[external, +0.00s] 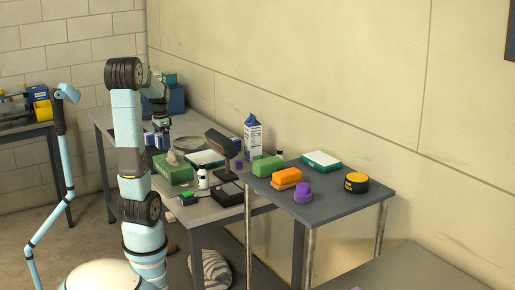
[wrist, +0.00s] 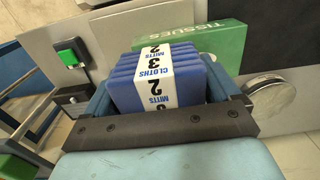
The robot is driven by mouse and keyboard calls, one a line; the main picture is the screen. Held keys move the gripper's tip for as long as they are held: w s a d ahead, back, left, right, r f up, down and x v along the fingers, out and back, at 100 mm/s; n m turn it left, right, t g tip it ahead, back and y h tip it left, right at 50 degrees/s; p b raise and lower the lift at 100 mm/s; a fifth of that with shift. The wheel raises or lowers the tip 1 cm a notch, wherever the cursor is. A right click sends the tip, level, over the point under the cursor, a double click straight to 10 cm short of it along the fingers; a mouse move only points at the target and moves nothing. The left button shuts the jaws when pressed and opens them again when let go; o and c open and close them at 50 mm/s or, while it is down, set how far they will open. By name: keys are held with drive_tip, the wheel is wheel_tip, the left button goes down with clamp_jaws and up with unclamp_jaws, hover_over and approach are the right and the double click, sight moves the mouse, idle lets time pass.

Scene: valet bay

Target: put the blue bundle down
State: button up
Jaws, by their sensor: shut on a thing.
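The blue bundle (wrist: 165,85) has a white paper band printed with "CLOTHS" and "MITTS". It fills the space between the jaws of my gripper (wrist: 160,100) in the wrist view. My gripper is shut on it. In the external view my gripper (external: 160,122) points down over the far left part of the long grey table, with the small blue and white bundle (external: 162,142) at its tip. Whether the bundle touches anything below it cannot be told.
A green tissue box (wrist: 222,42) lies just beyond the bundle; it also stands on the long table (external: 215,212). A green button box (wrist: 70,52), a lamp-like dark stand (external: 222,142) and a milk carton (external: 252,138) are nearby. A higher dark table (external: 335,203) stands at right.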

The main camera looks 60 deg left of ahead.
hover_over(172, 161)
drive_tip(key=d, duration=0.1)
drive_tip(key=f, duration=0.4)
drive_tip(key=s+f, duration=0.1)
drive_tip(key=f, duration=0.1)
drive_tip(key=shift+w+a+f, duration=0.4)
drive_tip(key=shift+w+f, duration=0.15)
drive_tip(key=shift+f, duration=1.6)
drive_tip(key=shift+f, duration=0.1)
drive_tip(key=o, duration=0.8)
drive_tip(key=shift+o, duration=0.2)
wheel_tip(172, 161, up, 12)
